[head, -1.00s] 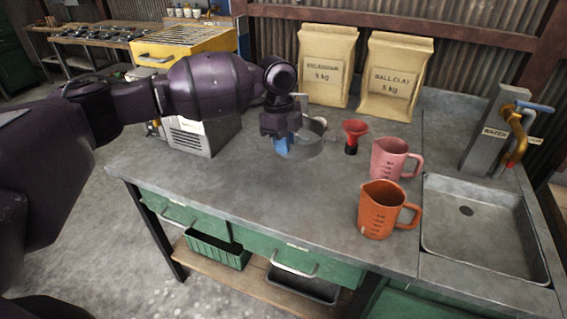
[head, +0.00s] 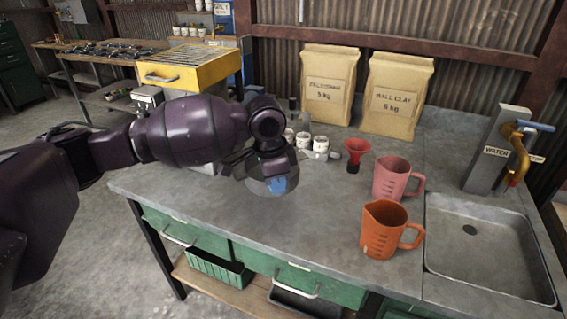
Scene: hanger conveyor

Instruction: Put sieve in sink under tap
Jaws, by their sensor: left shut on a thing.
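My left gripper (head: 277,182) is over the middle of the workbench, seen mostly from behind. It is shut on the sieve (head: 256,186), a round grey shape partly hidden behind the gripper, with a blue part showing below the fingers. I cannot tell whether the sieve touches the bench. The sink (head: 480,262) is a shallow empty metal basin at the right end of the bench, with a dark drain. The tap (head: 519,160) is brass with a blue lever, on a grey post marked WATER behind the sink. My right gripper is not in view.
An orange jug (head: 381,230) and a pink jug (head: 392,178) stand between the gripper and the sink. The bench front (head: 300,232) is clear.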

